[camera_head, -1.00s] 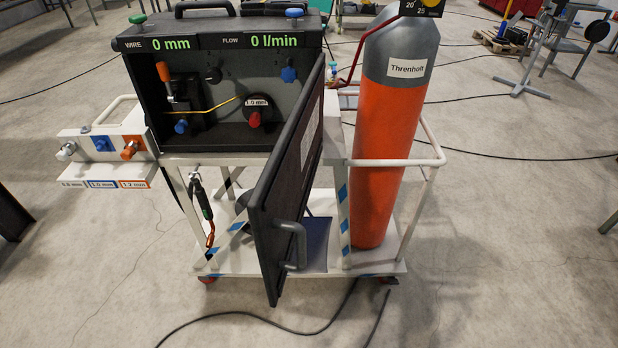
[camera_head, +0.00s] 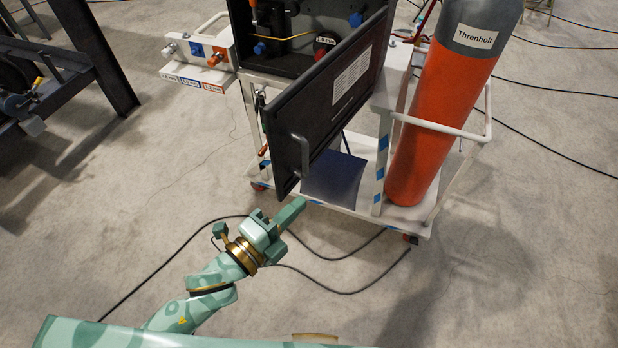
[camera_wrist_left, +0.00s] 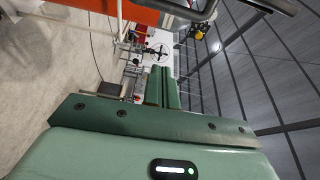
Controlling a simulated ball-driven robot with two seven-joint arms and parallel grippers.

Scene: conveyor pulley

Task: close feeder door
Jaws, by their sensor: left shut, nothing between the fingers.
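The feeder door (camera_head: 330,95) is a dark panel with a white label, standing open from the feeder box (camera_head: 283,35) toward me. Its grey bar handle (camera_head: 302,155) is on the near edge. My left gripper (camera_head: 301,203) is shut and empty, in front of and below the door's near edge, apart from the handle in the head view. In the left wrist view its green fingers (camera_wrist_left: 162,88) lie together, and a dark bar crosses the top right corner. My right gripper is not in view.
The orange gas cylinder (camera_head: 440,120) stands on the white cart (camera_head: 400,212), right of the door. A spool holder (camera_head: 205,57) juts out left of the box. Black cables (camera_head: 340,291) lie on the floor. A dark frame (camera_head: 95,55) stands at the far left.

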